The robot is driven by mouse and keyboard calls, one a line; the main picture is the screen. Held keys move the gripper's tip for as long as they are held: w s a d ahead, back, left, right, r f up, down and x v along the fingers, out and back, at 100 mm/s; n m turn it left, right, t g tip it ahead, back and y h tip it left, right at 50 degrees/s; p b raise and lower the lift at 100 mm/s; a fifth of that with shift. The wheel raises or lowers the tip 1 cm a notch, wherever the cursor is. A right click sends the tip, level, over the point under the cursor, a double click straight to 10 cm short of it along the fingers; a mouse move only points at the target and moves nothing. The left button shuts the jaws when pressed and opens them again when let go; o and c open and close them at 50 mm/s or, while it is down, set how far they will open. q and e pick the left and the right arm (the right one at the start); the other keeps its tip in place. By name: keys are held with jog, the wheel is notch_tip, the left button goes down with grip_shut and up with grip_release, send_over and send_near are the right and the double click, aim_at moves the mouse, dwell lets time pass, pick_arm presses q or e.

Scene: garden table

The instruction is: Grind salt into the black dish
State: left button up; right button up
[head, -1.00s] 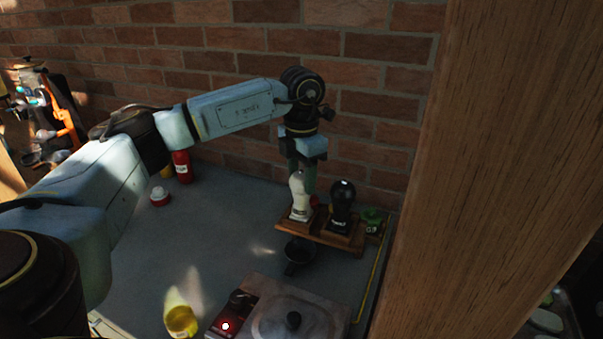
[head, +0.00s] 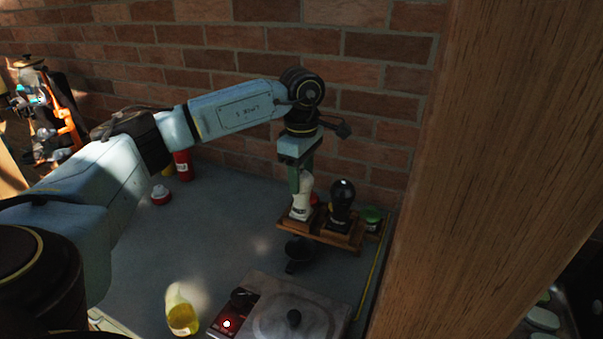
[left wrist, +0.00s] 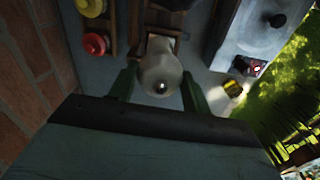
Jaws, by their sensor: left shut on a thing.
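The white salt mill (head: 302,203) stands upright on a small wooden stand (head: 325,236) near the brick wall. My left gripper (head: 302,176) comes down from above and is shut on the upper part of the mill. In the left wrist view the mill's pale round top (left wrist: 160,72) sits between the two green fingers (left wrist: 160,92). My right gripper is out of view.
A black mill (head: 341,203) stands right beside the white one. A green-lidded jar (head: 372,217) is behind the stand. A wooden post (head: 490,170) blocks the right side. The table's left middle is mostly clear.

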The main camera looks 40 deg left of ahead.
pick_arm(q)
jog(key=shift+m, duration=0.8)
jog(key=n+p, duration=0.1)
jog(key=n, duration=0.5)
jog(key=shift+p, duration=0.35)
jog(key=n+p, duration=0.1)
jog(key=n, duration=0.6)
jog(key=shift+n+p, duration=0.3)
jog(key=shift+n, duration=0.1)
